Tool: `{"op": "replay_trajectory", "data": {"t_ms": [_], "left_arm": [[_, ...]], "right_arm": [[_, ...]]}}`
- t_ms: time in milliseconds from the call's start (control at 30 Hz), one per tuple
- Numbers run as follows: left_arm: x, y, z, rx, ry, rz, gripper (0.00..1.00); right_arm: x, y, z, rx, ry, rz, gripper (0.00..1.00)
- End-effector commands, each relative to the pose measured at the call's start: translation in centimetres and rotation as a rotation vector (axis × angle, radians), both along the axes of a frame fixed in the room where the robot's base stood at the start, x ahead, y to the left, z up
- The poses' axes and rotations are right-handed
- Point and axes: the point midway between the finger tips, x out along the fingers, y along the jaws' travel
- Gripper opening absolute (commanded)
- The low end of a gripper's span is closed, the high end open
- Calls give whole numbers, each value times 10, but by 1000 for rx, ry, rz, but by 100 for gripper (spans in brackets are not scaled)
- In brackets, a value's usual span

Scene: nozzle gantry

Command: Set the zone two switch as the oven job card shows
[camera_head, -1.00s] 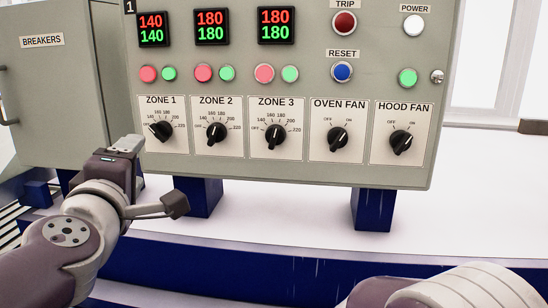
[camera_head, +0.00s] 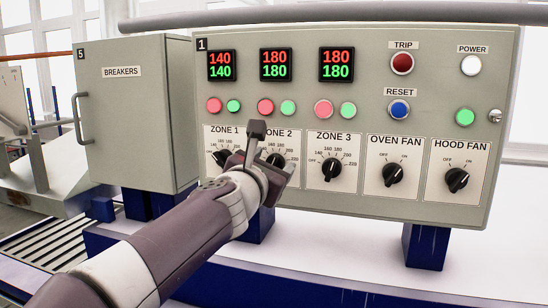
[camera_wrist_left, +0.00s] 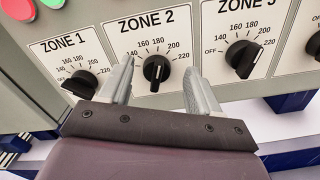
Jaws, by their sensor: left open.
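The zone two switch (camera_head: 277,160) is a black knob on a white plate, partly behind my left gripper in the head view. In the left wrist view the zone two switch (camera_wrist_left: 156,70) shows whole, its white mark pointing up, near 180. My left gripper (camera_head: 270,153) is open in front of it. In the left wrist view the left gripper (camera_wrist_left: 158,72) has one finger on each side of the knob, with gaps; contact is not visible. The zone two display (camera_head: 275,65) reads 180 over 180. I see no job card. My right gripper is out of view.
The zone one switch (camera_wrist_left: 82,83) and zone three switch (camera_wrist_left: 242,57) flank the fingers closely. Fan switches, lamps and the blue reset button (camera_head: 398,110) are on the same panel. A breakers cabinet (camera_head: 130,120) with a handle stands left.

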Motion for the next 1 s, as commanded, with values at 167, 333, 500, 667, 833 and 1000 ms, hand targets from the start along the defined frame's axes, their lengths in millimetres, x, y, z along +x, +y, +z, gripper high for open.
{"op": "replay_trajectory", "data": {"t_ms": [167, 333, 500, 667, 833, 1000], "left_arm": [[15, -5, 1, 0, 0, 1, 63], [17, -5, 0, 0, -1, 1, 63], [16, -5, 0, 0, -1, 1, 33], [16, -5, 0, 1, 0, 0, 7], [16, -8, -1, 173, -56, 0, 7], [15, -10, -3, 372, -120, 0, 7]], "right_arm": [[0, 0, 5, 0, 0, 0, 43], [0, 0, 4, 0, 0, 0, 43], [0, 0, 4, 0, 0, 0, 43], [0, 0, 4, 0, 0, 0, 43], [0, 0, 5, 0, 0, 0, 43], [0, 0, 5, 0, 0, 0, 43]]}}
